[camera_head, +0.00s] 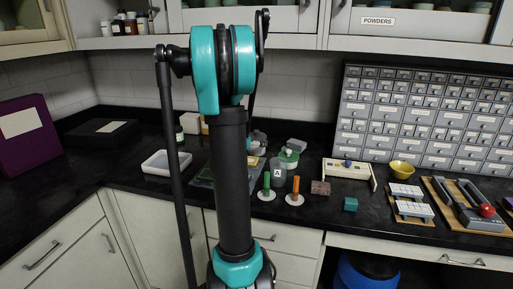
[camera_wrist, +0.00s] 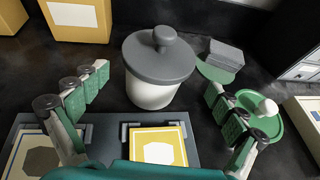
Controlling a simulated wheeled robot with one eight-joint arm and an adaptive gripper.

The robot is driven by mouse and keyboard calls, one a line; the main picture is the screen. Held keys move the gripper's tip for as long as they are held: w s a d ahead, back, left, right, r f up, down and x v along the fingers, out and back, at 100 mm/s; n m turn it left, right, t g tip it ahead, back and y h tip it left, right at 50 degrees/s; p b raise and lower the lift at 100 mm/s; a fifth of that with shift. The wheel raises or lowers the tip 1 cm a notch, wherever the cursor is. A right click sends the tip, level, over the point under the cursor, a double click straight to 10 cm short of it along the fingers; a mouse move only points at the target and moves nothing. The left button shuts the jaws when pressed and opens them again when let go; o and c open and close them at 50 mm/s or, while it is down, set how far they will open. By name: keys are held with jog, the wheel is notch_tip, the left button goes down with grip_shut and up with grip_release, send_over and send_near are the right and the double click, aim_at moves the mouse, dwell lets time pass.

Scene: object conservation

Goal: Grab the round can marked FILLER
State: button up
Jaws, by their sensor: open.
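A round white can (camera_wrist: 151,93) with a grey lid and a round grey knob stands upright in the wrist view. No FILLER marking can be read on it. My gripper (camera_wrist: 157,82) is open, with one green-padded finger on each side of the can and clear gaps between. The can is ahead of the fingers' middle, not held. In the head view my arm hides the gripper, and part of a grey lid (camera_head: 258,137) shows just right of the arm. A second round can with a green lid (camera_head: 289,156) stands further right; its green lid (camera_wrist: 262,110) also shows beyond the right finger.
A grey tray with yellow-framed cards (camera_wrist: 160,147) lies below the gripper. A yellow box (camera_wrist: 78,18) stands behind left, and a grey block (camera_wrist: 225,53) behind right. A white tray (camera_head: 158,163) is left of my arm. A drawer cabinet (camera_head: 425,115) backs the counter.

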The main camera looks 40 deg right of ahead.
jog(key=shift+w+x, duration=0.25)
jog(key=shift+x, duration=2.65)
jog(key=shift+a, duration=0.15)
jog(key=c, duration=2)
jog(key=shift+o, duration=0.2)
jog(key=shift+r, duration=0.15)
